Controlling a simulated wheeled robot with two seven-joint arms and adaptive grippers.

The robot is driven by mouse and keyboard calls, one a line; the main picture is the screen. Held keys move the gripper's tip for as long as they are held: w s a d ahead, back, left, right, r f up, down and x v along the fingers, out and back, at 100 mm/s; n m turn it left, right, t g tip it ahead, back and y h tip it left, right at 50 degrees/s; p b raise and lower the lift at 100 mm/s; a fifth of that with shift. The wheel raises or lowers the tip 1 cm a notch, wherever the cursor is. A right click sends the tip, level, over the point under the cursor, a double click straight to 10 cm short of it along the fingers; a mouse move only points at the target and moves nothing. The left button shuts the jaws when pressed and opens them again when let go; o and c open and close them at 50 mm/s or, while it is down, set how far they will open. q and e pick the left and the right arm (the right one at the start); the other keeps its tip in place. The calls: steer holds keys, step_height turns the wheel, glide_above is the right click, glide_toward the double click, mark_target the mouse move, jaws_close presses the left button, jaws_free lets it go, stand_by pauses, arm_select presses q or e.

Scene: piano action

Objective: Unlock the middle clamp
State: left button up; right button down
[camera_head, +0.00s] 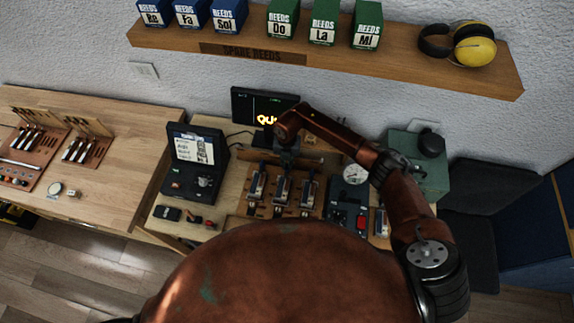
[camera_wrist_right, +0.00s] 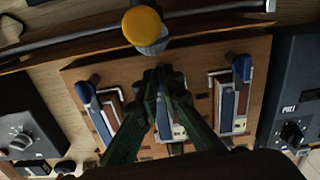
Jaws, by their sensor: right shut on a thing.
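Three clamps stand in a row on a wooden board (camera_wrist_right: 190,58). The middle clamp (camera_head: 281,189) lies under my right gripper (camera_head: 286,160). In the right wrist view, my right gripper (camera_wrist_right: 163,82) has its green fingers together over the middle clamp (camera_wrist_right: 178,130), shut on its lever end, which the fingertips hide. The left clamp (camera_wrist_right: 103,112) and right clamp (camera_wrist_right: 229,100) show blue lever tips, apart from the fingers. My left gripper is not in view.
A yellow knob (camera_wrist_right: 142,26) on a metal bar stands close beyond my fingertips. A black case (camera_head: 193,165) is left of the board, a dark control box (camera_head: 348,208) right.

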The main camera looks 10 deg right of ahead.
steer(key=shift+f+n+b, duration=0.35)
steer(key=shift+n+b, duration=0.35)
steer(key=shift+b, duration=0.05)
steer(key=n+b, duration=1)
steer(key=shift+s+a+f, duration=0.1)
steer(key=shift+s+f, duration=0.05)
steer(key=n+b, duration=0.3)
steer(key=shift+s+a+n, duration=0.1)
steer(key=shift+n, duration=0.3)
steer(key=shift+n+b, duration=0.7)
steer(key=shift+n, duration=0.2)
steer(key=shift+r, duration=0.2)
steer(key=c, duration=1.8)
jaws_free()
steer(key=shift+c, duration=0.2)
steer(key=shift+r, duration=0.1)
